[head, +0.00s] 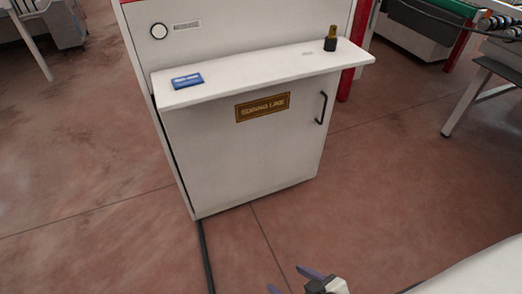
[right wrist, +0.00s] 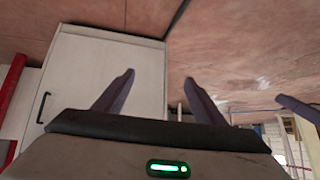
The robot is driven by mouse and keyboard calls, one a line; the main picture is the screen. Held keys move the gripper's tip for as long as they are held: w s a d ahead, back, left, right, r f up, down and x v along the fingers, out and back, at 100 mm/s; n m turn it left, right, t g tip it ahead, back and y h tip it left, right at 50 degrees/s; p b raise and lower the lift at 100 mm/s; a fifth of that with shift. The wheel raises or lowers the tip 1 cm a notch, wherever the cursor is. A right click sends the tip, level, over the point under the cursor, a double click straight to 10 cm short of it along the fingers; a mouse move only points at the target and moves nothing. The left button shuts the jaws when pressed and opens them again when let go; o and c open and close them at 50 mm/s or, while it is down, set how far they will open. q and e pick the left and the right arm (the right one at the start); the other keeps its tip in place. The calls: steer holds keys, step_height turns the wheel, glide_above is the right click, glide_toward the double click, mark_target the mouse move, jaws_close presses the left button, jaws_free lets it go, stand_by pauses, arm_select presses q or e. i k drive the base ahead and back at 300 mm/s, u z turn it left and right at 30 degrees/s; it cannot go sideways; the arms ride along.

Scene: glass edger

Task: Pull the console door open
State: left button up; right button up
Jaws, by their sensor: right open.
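The console door (head: 245,150) is a white panel under a ledge. It looks shut, with a brown lettered plate (head: 263,107) near its top. Its black bar handle (head: 321,108) is upright at the door's upper right. In the right wrist view the door (right wrist: 105,75) fills the left part and the handle (right wrist: 42,107) shows at its left side. My right gripper (head: 288,279) is at the bottom of the head view, in front of the console and apart from the handle. Its fingers (right wrist: 159,77) are spread and empty. A purple finger-like part at the right wrist view's right edge may be my left gripper (right wrist: 298,107).
The white ledge (head: 255,72) juts out above the door and holds a blue box (head: 187,81) and a dark bottle-like item (head: 331,40). A black cable (head: 206,258) runs along the floor. A table leg (head: 466,102) stands at the right.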

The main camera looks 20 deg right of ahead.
mark_target(227, 149)
steer(key=k, duration=0.65)
steer(key=z, duration=0.8)
steer(key=i, duration=1.6)
steer(key=u, duration=0.7)
